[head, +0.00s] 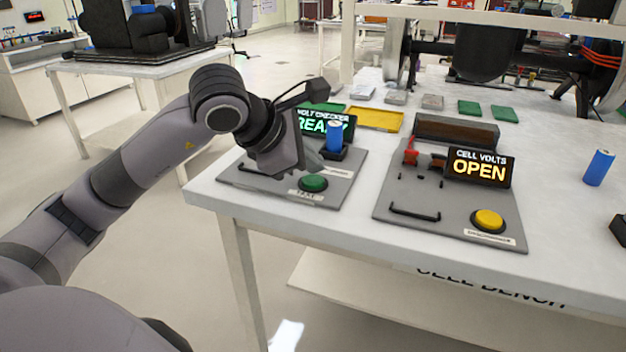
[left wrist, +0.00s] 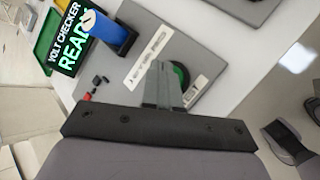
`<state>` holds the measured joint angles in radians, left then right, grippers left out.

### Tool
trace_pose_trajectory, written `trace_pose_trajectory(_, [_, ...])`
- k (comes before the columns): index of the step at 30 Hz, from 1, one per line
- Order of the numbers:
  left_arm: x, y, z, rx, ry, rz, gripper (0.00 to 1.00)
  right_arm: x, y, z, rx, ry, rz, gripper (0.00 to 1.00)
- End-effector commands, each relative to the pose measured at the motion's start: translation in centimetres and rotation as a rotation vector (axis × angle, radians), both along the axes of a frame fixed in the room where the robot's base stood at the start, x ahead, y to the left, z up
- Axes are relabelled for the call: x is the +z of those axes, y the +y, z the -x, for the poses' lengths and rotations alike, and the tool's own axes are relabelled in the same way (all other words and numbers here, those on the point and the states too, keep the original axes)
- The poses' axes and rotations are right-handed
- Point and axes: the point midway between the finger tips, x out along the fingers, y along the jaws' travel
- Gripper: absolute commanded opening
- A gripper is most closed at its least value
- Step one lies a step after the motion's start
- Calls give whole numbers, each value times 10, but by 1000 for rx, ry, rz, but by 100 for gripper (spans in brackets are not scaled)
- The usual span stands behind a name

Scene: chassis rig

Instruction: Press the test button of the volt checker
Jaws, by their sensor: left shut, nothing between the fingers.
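The volt checker is a grey board (head: 333,193) at the left end of the bench, with a display (head: 326,124) that reads "VOLT CHECKER READY" in green. Its green round test button (head: 313,183) sits near the front of the board. A blue cell (head: 334,136) stands upright in a black holder on the board. My left gripper (head: 308,168) is shut and empty, just above and behind the button. In the left wrist view its closed fingers (left wrist: 163,88) partly cover the green button (left wrist: 181,76); I cannot tell whether they touch it. My right gripper is not in view.
A second board (head: 455,215) on the right has a display reading "CELL VOLTS OPEN" (head: 480,167) and a yellow button (head: 488,220). A loose blue cell (head: 598,168) stands further right. A yellow tray (head: 375,119) and several green and grey blocks lie behind.

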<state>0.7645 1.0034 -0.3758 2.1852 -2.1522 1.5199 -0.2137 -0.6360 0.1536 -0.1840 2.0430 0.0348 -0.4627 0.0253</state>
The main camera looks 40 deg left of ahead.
Motion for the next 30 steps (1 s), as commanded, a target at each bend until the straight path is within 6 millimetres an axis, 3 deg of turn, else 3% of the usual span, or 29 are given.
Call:
trace_pose_trajectory(4, [-7, 0, 0, 0, 0, 0, 0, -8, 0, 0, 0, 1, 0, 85])
trace_pose_trajectory(30, [-11, 0, 0, 0, 0, 0, 0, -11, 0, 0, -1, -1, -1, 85])
